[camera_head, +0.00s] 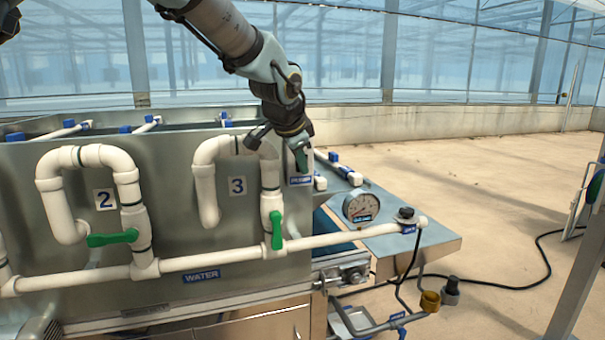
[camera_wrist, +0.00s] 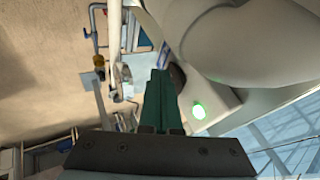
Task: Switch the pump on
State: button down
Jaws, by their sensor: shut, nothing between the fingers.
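A small panel with a blue label (camera_head: 300,181), its text too small to read surely, is on the right end of the metal tank wall. My gripper (camera_head: 301,160) reaches down in front of this panel, just above the label. In the wrist view my gripper (camera_wrist: 158,75) shows as two green fingers shut together and empty. A dark part (camera_wrist: 177,77), perhaps the pump switch, lies right beside the fingertips, partly hidden; I cannot tell whether they touch. A round lamp (camera_wrist: 199,110) glows bright green on the pale panel. The head view hides the switch and lamp behind my gripper.
White water pipes (camera_head: 205,259) with green valve handles (camera_head: 112,239) run across the tank front, left of my gripper. A pressure gauge (camera_head: 361,207) and a black knob (camera_head: 406,213) stand to the right. The floor at right is open, crossed by a black cable (camera_head: 520,288).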

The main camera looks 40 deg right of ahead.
jog(key=shift+p, duration=0.4)
jog(key=shift+r, duration=0.15)
jog(key=shift+r+p, duration=0.65)
jog(key=shift+r, duration=0.05)
